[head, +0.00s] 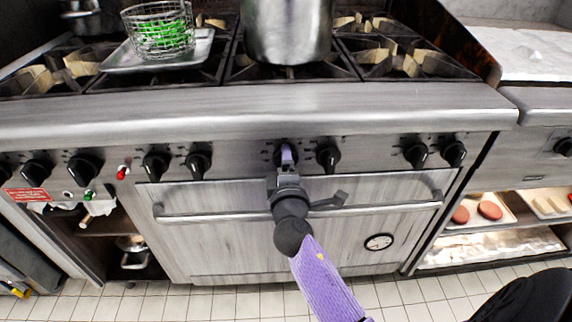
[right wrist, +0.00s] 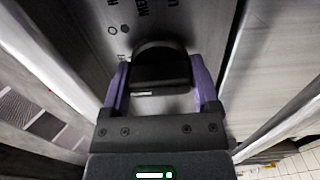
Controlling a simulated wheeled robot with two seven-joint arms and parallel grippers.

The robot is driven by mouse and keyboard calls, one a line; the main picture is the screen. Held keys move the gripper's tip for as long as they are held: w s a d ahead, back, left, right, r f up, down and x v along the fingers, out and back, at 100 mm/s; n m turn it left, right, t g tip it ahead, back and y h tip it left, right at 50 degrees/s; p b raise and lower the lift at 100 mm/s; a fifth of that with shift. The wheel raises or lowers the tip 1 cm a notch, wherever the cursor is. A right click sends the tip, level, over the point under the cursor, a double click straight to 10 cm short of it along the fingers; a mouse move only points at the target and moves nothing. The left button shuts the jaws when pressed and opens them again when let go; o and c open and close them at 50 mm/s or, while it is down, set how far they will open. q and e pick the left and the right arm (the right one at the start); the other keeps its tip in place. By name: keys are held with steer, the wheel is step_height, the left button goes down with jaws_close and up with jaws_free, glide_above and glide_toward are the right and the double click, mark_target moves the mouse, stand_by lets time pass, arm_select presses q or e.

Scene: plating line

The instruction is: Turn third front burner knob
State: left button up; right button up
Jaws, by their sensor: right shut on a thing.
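A row of black burner knobs runs along the steel front panel of the range (head: 240,112). My right gripper (head: 287,154) reaches up from below to a knob near the middle of the row, just left of another black knob (head: 328,157). In the right wrist view the held black knob (right wrist: 160,67) sits between the two purple fingers of the right gripper (right wrist: 160,92), which are shut on it. Printed marks show on the panel above it. In the head view the gripper mostly hides this knob. My left gripper is not in view.
An oven door handle (head: 400,207) crosses just below the knobs, behind my right arm. A large pot (head: 287,30) and a wire basket of green food (head: 158,32) on a tray stand on the stove top. More knobs (head: 198,162) sit to the left.

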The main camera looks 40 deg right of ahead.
steer(key=o, duration=0.8)
steer(key=shift+o, duration=1.3)
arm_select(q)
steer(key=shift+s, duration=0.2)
arm_select(e)
steer(key=shift+o, duration=0.2)
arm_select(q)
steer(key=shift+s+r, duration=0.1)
arm_select(e)
steer(key=shift+s+a, duration=0.2)
steer(key=shift+s, duration=0.05)
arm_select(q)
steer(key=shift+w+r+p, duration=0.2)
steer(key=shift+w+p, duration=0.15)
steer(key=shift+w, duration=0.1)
arm_select(e)
steer(key=v, duration=0.9)
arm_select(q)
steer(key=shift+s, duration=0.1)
arm_select(e)
steer(key=shift+s, duration=0.2)
